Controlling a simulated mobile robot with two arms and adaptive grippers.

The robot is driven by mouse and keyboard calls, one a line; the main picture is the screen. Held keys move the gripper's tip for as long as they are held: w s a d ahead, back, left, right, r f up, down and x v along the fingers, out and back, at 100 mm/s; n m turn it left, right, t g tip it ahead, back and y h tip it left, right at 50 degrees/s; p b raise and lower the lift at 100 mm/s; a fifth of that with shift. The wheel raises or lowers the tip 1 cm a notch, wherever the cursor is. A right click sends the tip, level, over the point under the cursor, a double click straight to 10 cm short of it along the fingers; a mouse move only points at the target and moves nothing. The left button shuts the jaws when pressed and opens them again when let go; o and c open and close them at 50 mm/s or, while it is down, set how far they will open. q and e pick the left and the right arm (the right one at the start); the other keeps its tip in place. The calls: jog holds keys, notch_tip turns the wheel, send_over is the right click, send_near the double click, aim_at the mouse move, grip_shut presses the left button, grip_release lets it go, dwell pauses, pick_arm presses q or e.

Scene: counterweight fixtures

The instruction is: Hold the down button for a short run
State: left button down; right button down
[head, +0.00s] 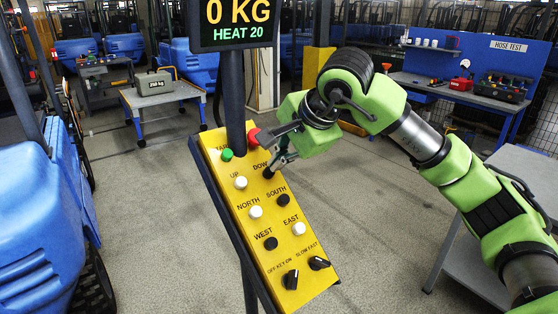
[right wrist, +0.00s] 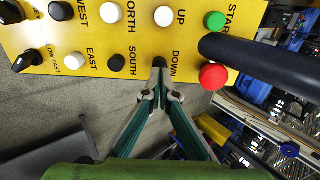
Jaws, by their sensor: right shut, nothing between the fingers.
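The yellow control panel (head: 232,205) stands tilted on a dark post in the head view. The black down button (head: 267,173) is in its upper right part, beside the word DOWN. My right gripper (head: 274,168) is shut and empty, with its fingertips at the down button. In the right wrist view the closed fingertips (right wrist: 159,72) overlap the down button (right wrist: 159,61) and hide part of it. I cannot tell how far the button is pressed. The display (head: 236,22) above reads 0 KG and HEAT 20. My left gripper is not in view.
A red button (head: 253,137) and the dark post (head: 234,90) are close to my right gripper. White and black buttons and two black knobs (head: 291,279) fill the lower panel. A blue vehicle (head: 40,220) stands left; a grey table (head: 520,180) stands right.

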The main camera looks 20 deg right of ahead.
jog(key=shift+b+x, duration=0.7)
jog(key=shift+x, duration=0.95)
dwell(0.9)
dwell(4.3)
jog(key=shift+v, duration=1.1)
